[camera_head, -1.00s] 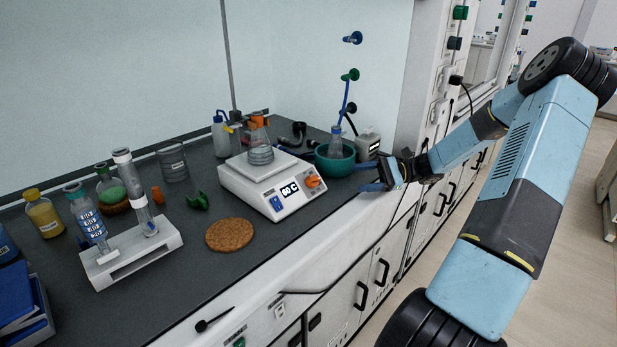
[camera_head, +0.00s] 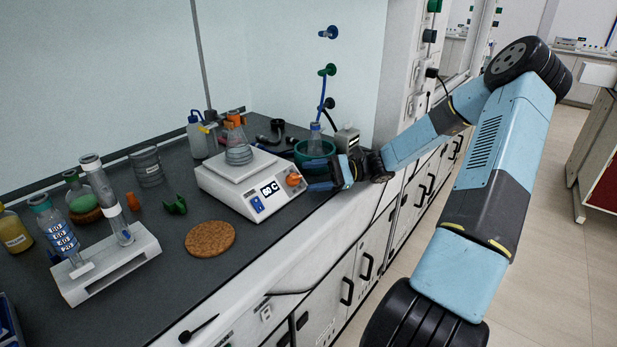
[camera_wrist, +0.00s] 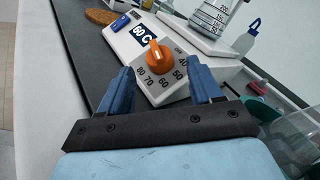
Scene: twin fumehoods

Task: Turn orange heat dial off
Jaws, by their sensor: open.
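The orange heat dial (camera_head: 293,180) is on the front right of a white hotplate (camera_head: 229,200). In the wrist view the dial (camera_wrist: 159,56) has a white pointer line near its top, and the scale around it shows numbers such as 40, 50, 60, 70 and 80. The display (camera_wrist: 142,34) reads 60 C. My gripper (camera_wrist: 160,82) is open with its two blue fingers apart. The dial lies just beyond the fingertips, between them in the picture, with no contact visible. In the head view my gripper (camera_head: 318,178) is right of the dial.
A flask (camera_head: 238,150) with orange on top stands on the hotplate. A green bowl (camera_head: 314,150) with a flask is behind my gripper. A cork mat (camera_head: 210,239) and a tube rack (camera_head: 110,265) are to the left. Bare bench lies in front of the hotplate.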

